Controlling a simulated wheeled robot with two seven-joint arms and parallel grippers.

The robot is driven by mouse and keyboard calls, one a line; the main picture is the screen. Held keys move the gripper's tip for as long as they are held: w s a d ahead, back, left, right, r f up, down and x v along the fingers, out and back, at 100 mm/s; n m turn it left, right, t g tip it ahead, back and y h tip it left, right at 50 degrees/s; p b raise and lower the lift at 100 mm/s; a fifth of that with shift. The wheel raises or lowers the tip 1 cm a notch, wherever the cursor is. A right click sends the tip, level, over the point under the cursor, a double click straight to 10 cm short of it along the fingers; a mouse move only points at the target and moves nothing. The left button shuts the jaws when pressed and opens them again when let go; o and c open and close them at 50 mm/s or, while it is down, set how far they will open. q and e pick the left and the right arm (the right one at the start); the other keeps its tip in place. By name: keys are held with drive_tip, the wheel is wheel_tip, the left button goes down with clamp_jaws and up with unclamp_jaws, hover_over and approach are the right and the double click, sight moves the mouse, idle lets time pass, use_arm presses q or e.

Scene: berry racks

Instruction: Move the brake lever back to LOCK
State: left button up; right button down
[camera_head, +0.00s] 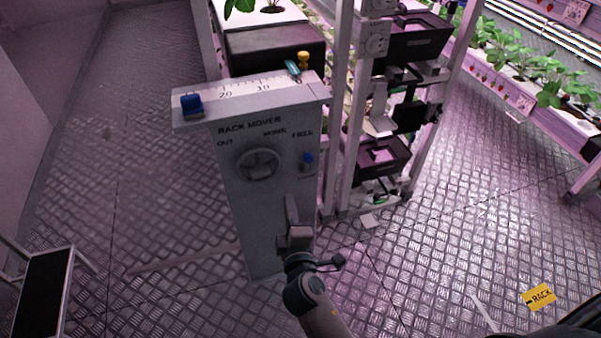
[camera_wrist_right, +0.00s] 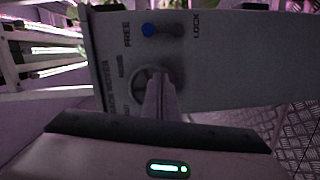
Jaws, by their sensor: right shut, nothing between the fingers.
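The brake lever has a blue knob (camera_head: 308,158) on the right side of the grey rack mover panel (camera_head: 240,205). The knob stands at the FREE label; in the right wrist view the blue knob (camera_wrist_right: 148,30) is at the FREE end, with LOCK printed at the opposite end. My right gripper (camera_head: 291,203) is in front of the panel, below the knob and apart from it. Its fingers (camera_wrist_right: 160,90) are shut and empty, and hide part of the round handwheel in the wrist view. In the head view, the LOCK label is not readable. My left gripper is not in view.
The handwheel (camera_head: 258,165) is left of the lever. A scale with a blue block (camera_head: 191,104) tops the panel. A rack post (camera_head: 340,110) stands close on the right. A yellow RACK card (camera_head: 538,297) lies on the floor. A black-topped step (camera_head: 45,290) is at left.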

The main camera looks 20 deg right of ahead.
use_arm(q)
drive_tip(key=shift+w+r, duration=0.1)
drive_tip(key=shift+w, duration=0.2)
use_arm(e)
drive_tip(key=r, duration=0.2)
drive_tip(key=shift+d+r+t, duration=0.2)
drive_tip(key=shift+r+t, duration=0.1)
drive_tip(key=shift+r, duration=0.1)
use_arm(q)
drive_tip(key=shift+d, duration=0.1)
